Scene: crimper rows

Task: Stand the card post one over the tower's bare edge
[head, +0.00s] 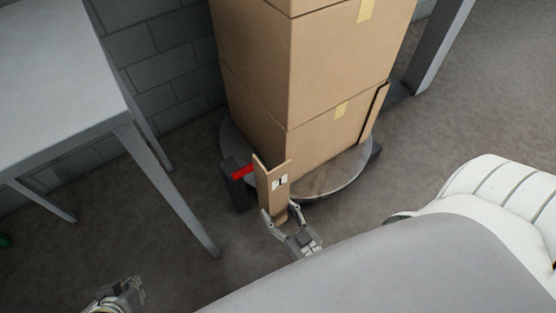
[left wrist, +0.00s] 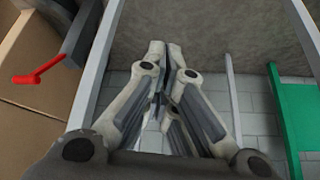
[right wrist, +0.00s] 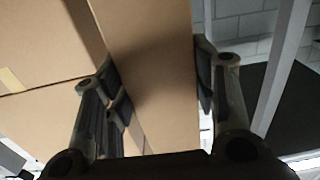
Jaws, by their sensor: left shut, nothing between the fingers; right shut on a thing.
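The tower (head: 335,110) of brown cardboard boxes stands on a round grey turntable (head: 330,184). Card post one (head: 268,186), an angled brown strip with a "1" label, is upright with a slight tilt at the tower's near lower corner. I cannot tell whether it touches the boxes. My right gripper (head: 295,236) is shut on its lower part; the right wrist view shows the post (right wrist: 155,60) between the fingers, the tower (right wrist: 45,45) beside it. My left gripper (head: 120,294) is shut and empty at the lower left; its fingers (left wrist: 165,50) meet in the left wrist view.
Another card post (head: 374,112) stands along the tower's right edge. A dark upright (head: 234,186) with a red bar (head: 243,171) stands just left of post one. A grey table (head: 55,75) is at the left. A grey column (head: 438,45) stands behind right.

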